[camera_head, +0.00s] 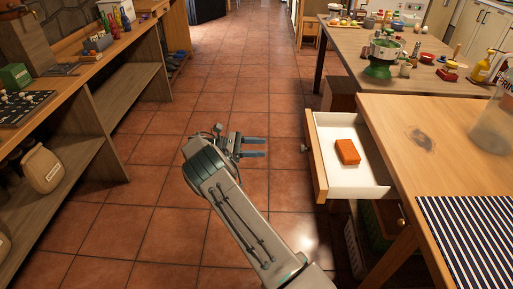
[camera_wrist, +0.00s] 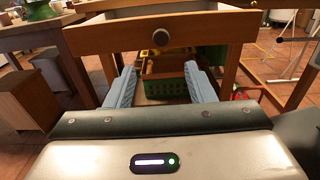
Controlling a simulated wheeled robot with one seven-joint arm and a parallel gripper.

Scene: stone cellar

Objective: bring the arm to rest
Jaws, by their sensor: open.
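My gripper (camera_head: 262,147) is open and empty, with its two fingers pointing right toward the front of an open drawer (camera_head: 318,172). It hangs over the tiled floor, apart from the drawer. In the wrist view my gripper (camera_wrist: 158,90) shows its two blue-grey fingers spread apart, with the drawer front (camera_wrist: 190,28) and its round dark knob above and beyond them. My arm reaches up from the bottom of the head view. An orange-red block (camera_head: 347,152) lies inside the white drawer tray.
The wooden table (camera_head: 440,120) with a striped mat (camera_head: 465,225) stands at the right. A green crate (camera_wrist: 170,90) sits beneath it. A long workbench (camera_head: 90,70) with shelves runs along the left. A farther table (camera_head: 345,45) holds several items. The aisle floor (camera_head: 225,80) is clear.

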